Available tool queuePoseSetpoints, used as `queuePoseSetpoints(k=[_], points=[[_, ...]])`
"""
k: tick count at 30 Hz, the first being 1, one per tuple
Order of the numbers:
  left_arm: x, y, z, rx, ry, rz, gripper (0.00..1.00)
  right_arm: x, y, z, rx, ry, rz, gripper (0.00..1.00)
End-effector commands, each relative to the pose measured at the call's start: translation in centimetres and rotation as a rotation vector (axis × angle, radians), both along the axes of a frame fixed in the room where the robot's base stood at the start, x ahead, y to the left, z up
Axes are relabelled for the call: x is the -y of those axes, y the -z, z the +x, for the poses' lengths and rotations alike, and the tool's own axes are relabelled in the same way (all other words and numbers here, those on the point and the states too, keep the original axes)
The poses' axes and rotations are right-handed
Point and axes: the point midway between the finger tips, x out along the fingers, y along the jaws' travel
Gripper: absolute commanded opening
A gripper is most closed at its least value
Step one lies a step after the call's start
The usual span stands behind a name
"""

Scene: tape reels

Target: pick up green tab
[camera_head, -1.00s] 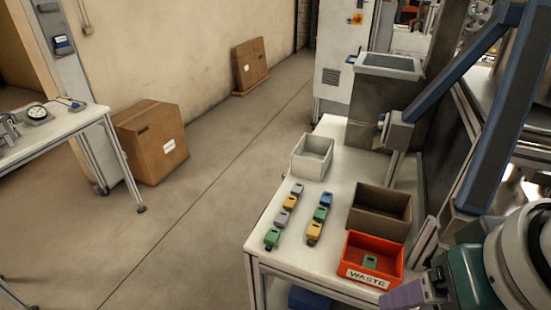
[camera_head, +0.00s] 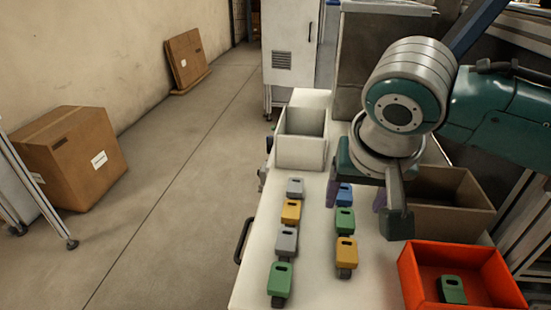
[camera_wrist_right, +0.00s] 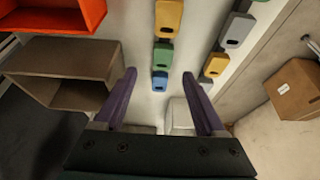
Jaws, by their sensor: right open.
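Green tabs show in the head view: one (camera_head: 281,279) at the near end of the left row on the white table, one (camera_head: 344,220) in the right row between a blue tab (camera_head: 344,194) and a yellow tab (camera_head: 346,250), and one (camera_head: 452,290) inside the red bin (camera_head: 413,281). My right gripper (camera_head: 357,197) is open and empty above the far end of the right row. In the wrist view, its fingers (camera_wrist_right: 158,75) straddle the blue tab (camera_wrist_right: 159,81) in the picture, with the right-row green tab (camera_wrist_right: 163,55) just beyond. My left gripper is not in view.
The left row also holds grey tabs (camera_head: 295,186) and a yellow tab (camera_head: 291,211). A white bin (camera_head: 301,151) stands at the back and a brown bin (camera_head: 455,222) at the right. Cardboard boxes (camera_head: 75,160) are on the floor, away from the table.

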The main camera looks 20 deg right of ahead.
Motion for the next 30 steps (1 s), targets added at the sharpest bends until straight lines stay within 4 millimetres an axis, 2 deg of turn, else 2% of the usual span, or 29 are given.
queuePoseSetpoints(k=[9, 19, 30], points=[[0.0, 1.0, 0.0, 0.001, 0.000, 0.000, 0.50, 0.7, 4.0, 1.6, -0.001, -0.001, -0.001, 0.72], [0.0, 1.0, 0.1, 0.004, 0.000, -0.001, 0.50, 0.8, 4.6, 1.8, 0.001, -0.004, 0.000, 0.72], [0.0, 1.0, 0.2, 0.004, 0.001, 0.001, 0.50, 0.9, 4.6, 1.8, 0.000, -0.003, 0.000, 0.32]])
